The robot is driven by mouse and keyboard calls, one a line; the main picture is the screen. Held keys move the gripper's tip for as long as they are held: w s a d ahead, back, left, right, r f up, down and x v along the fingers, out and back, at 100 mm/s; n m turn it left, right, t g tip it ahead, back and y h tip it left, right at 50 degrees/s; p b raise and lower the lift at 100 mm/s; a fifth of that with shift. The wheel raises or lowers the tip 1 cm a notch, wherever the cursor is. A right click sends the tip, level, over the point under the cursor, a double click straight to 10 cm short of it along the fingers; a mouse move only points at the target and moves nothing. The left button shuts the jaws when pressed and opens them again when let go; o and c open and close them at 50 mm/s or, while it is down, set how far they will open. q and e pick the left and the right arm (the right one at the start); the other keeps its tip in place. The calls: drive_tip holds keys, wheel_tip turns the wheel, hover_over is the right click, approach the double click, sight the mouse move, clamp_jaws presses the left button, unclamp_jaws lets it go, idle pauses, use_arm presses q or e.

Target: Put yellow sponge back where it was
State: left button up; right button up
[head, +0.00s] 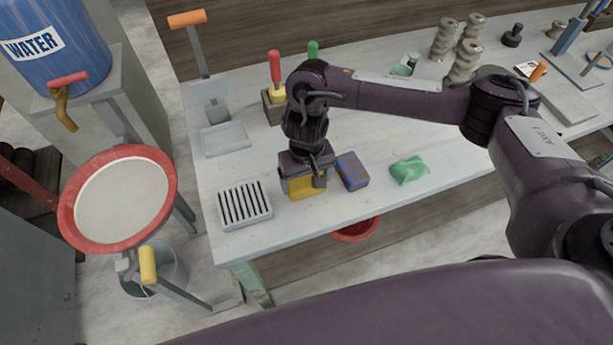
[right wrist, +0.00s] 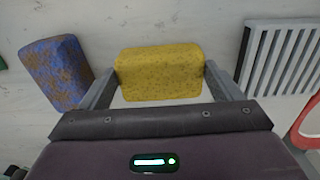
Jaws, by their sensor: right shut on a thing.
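The yellow sponge (head: 301,187) is on or just above the white tabletop, under my right gripper (head: 309,180). In the right wrist view the sponge (right wrist: 160,72) sits between the two fingers of my right gripper (right wrist: 160,88), which is shut on it. I cannot tell whether the sponge touches the table. A slatted white rack (head: 244,204) lies to its left, and a blue and brown sponge (head: 351,171) lies close to its right. My left gripper is not in view.
A green crumpled lump (head: 409,170) lies further right on the table (head: 450,150). A shallow tray (head: 225,138) and a wooden holder with red and green handled tools (head: 272,103) stand behind. A red-rimmed round screen (head: 119,199) is left of the table.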

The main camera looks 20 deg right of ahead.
sight(307, 182)
drive_tip(key=o, duration=0.7)
drive_tip(key=shift+o, duration=0.9)
drive_tip(key=shift+f, duration=0.1)
use_arm(q)
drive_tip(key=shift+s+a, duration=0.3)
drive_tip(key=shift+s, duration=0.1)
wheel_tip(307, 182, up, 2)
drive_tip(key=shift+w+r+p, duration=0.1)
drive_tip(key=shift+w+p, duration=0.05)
drive_tip(key=shift+p, duration=0.9)
use_arm(e)
wheel_tip(307, 182, up, 12)
drive_tip(key=shift+r, duration=0.2)
drive_tip(key=shift+f, duration=0.1)
